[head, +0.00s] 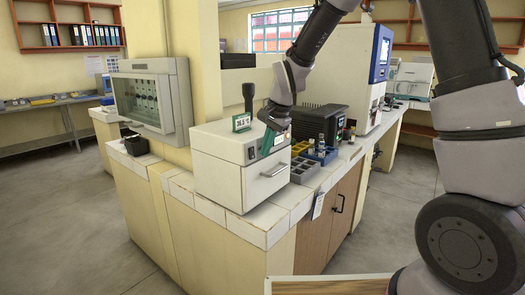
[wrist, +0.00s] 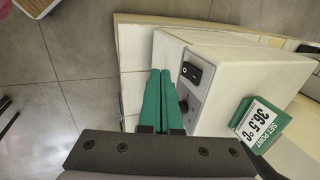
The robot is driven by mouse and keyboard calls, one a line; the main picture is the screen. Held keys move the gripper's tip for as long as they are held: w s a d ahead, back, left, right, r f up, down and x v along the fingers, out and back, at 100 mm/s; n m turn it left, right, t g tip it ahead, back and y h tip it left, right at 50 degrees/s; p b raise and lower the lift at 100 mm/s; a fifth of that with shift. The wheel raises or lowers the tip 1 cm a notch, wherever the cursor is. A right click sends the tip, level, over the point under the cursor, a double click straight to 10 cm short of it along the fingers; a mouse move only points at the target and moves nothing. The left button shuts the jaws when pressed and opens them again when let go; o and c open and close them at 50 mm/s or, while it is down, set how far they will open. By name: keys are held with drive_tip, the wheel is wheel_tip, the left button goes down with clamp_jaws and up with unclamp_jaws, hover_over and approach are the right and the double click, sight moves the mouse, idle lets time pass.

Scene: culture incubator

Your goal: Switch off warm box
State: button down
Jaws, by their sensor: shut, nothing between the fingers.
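The warm box (head: 222,158) is a white box on the tiled counter, with a drawer-like handle (head: 274,170) on its front. It also fills the right of the wrist view (wrist: 235,70). A black rocker switch (wrist: 190,72) sits on its grey front panel, with a dark round knob (wrist: 183,105) beside it, partly hidden by a finger. I cannot tell the rocker's position. My gripper (wrist: 161,73) has teal fingers held together, empty, just beside the switch and in front of the panel. In the head view my gripper (head: 266,152) is at the box's upper front.
A green-framed sign (head: 241,122) reading 36.5 °C stands on the box; it also shows in the wrist view (wrist: 262,124). Grey and yellow racks (head: 304,170) with small bottles and a black ribbed device (head: 318,122) stand right of the box. Floor is clear left of the counter.

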drive_tip(key=v, duration=1)
